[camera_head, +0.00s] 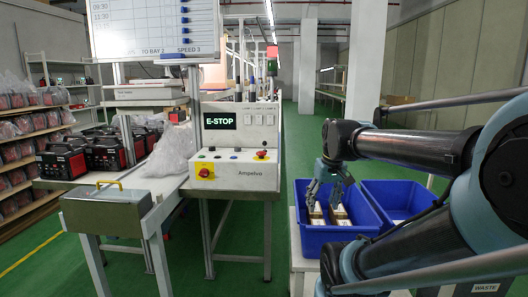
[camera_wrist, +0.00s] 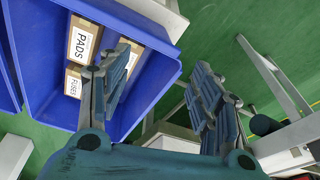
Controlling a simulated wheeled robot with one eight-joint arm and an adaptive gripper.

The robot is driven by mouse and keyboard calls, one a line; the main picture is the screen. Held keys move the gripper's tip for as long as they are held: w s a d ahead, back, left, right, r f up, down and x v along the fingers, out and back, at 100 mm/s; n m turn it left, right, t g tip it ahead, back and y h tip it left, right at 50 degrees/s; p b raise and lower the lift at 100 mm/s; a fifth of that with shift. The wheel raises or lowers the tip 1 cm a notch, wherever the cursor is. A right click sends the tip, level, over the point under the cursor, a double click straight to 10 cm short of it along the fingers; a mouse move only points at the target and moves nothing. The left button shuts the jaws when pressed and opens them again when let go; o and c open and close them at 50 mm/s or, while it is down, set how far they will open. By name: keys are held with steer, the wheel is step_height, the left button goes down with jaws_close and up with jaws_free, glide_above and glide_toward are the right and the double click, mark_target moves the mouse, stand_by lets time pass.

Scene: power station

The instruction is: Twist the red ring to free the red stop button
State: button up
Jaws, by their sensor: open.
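A red button (camera_head: 204,173) sits on a yellow square plate at the left of the white control panel's (camera_head: 236,170) sloped front. At this size I cannot tell its ring from the button. A small red-topped control (camera_head: 261,154) stands at the panel's right. The screen (camera_head: 220,121) above reads E-STOP. My gripper (camera_head: 326,200) is open and empty, right of the panel and over the blue bin, well apart from the red button. In the wrist view its two fingers (camera_wrist: 163,88) are spread wide with nothing between them.
A blue bin (camera_head: 366,220) holds boxes marked PADS (camera_wrist: 84,42) and FUSES (camera_wrist: 73,84). A second blue bin (camera_head: 416,194) stands to its right. A crumpled clear plastic bag (camera_head: 172,152) and a metal box with yellow handle (camera_head: 106,208) are left of the panel.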

steer(key=w+a+r+n+y, duration=0.1)
steer(key=w+a+r+n, duration=0.4)
steer(key=w+r, duration=0.9)
steer(key=n+y, duration=0.2)
steer(key=n, duration=0.1)
glide_toward(262, 152)
steer(key=x, duration=0.8)
steer(key=shift+w+f, duration=0.1)
steer(key=shift+w, duration=0.25)
steer(key=c, duration=1.1)
